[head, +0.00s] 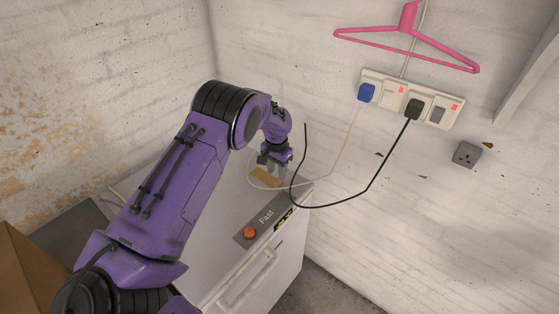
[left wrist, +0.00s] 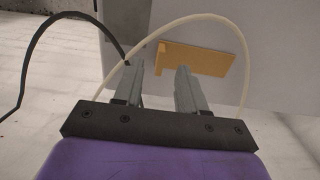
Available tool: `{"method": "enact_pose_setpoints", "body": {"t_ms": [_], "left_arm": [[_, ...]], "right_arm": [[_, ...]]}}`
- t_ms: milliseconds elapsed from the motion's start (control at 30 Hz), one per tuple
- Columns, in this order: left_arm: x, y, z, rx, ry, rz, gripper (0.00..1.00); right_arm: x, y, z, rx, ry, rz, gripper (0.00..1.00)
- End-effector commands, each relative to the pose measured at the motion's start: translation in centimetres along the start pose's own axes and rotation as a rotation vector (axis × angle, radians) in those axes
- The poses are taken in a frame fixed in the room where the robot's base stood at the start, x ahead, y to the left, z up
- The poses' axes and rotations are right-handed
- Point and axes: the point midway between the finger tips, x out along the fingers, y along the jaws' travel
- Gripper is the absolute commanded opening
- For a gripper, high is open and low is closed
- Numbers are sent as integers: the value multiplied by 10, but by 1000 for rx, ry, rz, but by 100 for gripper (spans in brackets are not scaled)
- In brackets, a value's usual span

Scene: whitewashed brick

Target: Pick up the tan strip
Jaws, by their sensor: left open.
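The tan strip (head: 266,177) lies flat on the white cabinet top, partly hidden behind my left gripper in the head view. In the left wrist view the tan strip (left wrist: 198,59) is a flat rectangle with a narrow bent piece at its left end. My left gripper (head: 272,160) is over the cabinet top close to the strip. Its two grey fingers (left wrist: 160,72) are apart with nothing between them, and the strip shows beyond their tips. My right gripper is not in view.
A white cable (head: 335,175) and a black cable (head: 340,203) loop from the wall sockets (head: 437,108) near the gripper. The white cable arches past the fingers in the wrist view. The cabinet (head: 200,262) has a red-orange knob (head: 249,233). A pink hanger (head: 408,40) hangs above.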

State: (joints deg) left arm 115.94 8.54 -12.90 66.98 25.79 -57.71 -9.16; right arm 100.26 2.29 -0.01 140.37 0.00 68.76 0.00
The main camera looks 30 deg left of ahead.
Motion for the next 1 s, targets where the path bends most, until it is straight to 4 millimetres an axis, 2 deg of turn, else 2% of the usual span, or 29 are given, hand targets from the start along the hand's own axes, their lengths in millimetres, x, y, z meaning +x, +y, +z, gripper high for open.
{"method": "enact_pose_setpoints", "body": {"t_ms": [133, 300, 467, 700, 767, 800, 833, 1000], "left_arm": [[27, -1, 2, -2, -3, 0, 40], [49, 0, 0, -2, 0, 1, 40], [57, 0, 0, -1, 2, 0, 40], [58, 0, 0, 0, 2, 1, 40], [58, 0, 0, 0, 2, 0, 21], [58, 0, 0, 0, 2, 0, 8], [58, 0, 0, 0, 2, 0, 0], [57, 0, -1, 0, 2, 0, 0]], "right_arm": [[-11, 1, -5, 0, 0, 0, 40], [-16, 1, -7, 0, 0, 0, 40], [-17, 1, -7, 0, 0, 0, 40], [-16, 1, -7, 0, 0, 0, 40], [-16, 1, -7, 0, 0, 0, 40], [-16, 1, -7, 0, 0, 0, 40], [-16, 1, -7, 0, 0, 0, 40], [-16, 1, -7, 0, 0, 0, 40]]}}
